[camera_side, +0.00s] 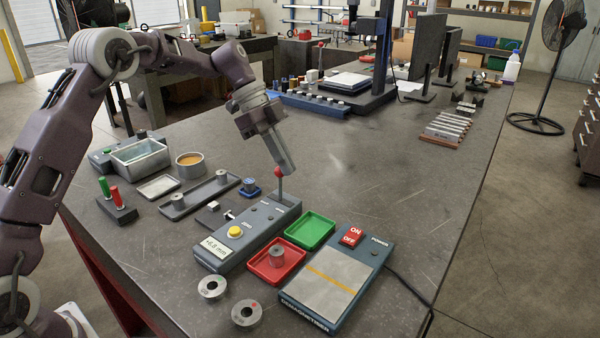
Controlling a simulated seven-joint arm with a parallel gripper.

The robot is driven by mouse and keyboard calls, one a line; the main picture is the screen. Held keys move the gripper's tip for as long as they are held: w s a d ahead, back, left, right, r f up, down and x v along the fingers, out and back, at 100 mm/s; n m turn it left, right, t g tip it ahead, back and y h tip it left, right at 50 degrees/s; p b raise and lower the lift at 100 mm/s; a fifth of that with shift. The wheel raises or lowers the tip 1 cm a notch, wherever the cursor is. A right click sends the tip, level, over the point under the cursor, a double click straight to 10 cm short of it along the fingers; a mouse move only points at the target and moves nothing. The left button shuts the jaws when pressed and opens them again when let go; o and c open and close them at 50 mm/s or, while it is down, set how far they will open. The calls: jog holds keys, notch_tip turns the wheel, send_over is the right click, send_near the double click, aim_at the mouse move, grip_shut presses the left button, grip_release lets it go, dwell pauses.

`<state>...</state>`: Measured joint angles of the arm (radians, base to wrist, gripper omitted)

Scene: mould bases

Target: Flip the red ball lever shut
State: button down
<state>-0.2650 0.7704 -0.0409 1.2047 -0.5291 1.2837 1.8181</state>
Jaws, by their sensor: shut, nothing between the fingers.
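The red ball lever (279,173) stands nearly upright on the far end of a grey-blue gauge box (258,232). The box has a yellow button and a small display at its near end. My gripper (287,172) is shut and empty, pointing down at a tilt from the upper left. Its fingertips are right at the red ball and appear to overlap or touch it. I cannot tell whether they press on it.
A green tray (310,219), a red tray (262,268) holding a metal part, and a demagnetiser (360,282) lie right of the box. Two metal rings (247,313) lie in front. A long grey tray (170,212) lies left.

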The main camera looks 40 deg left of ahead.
jog(key=shift+a+f+h, duration=0.15)
jog(key=shift+a+h, duration=1.05)
jog(key=shift+a+f+h, duration=0.1)
jog(key=shift+a+h, duration=1.05)
jog(key=shift+h, duration=0.05)
jog(key=shift+a, duration=0.1)
jog(key=d, duration=0.1)
jog(key=d+r, duration=0.2)
jog(key=shift+w+d, duration=0.15)
jog(key=shift+w, duration=0.15)
jog(key=v, duration=1)
jog(key=shift+r, duration=0.3)
jog(key=shift+d, duration=0.25)
